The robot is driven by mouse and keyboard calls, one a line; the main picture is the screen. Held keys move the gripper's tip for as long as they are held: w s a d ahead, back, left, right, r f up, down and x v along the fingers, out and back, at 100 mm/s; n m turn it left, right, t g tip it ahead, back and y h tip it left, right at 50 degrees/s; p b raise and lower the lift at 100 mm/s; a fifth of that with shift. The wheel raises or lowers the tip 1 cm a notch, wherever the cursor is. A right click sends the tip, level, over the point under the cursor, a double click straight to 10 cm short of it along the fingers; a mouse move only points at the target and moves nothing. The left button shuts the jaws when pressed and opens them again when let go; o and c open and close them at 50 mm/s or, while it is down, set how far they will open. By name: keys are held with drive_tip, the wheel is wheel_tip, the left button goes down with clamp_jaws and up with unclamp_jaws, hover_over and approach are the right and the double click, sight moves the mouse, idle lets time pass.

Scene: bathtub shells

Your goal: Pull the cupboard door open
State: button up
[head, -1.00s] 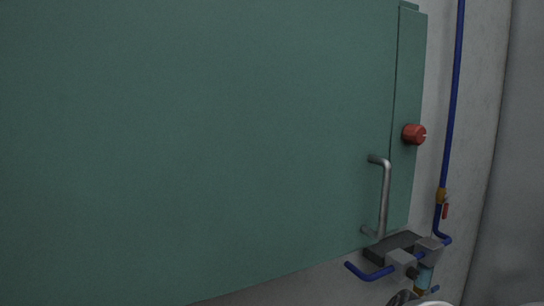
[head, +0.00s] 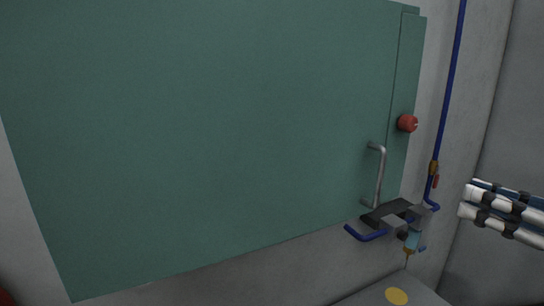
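The cupboard door (head: 230,140) is a large flat green panel on the wall, filling much of the head view. It looks closed. A narrow green strip (head: 407,80) runs along the right side of the door and carries a red knob (head: 408,123).
Another blue pipe (head: 449,90) runs up the wall. A yellow disc (head: 397,296) lies on a grey surface below.

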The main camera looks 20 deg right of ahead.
drive_tip(key=p, duration=0.3)
hover_over(376, 201)
drive_tip(key=shift+w+d+r, duration=0.15)
drive_tip(key=shift+w+d, duration=0.05)
drive_tip(key=shift+w, duration=0.1)
clamp_jaws()
idle(0.5)
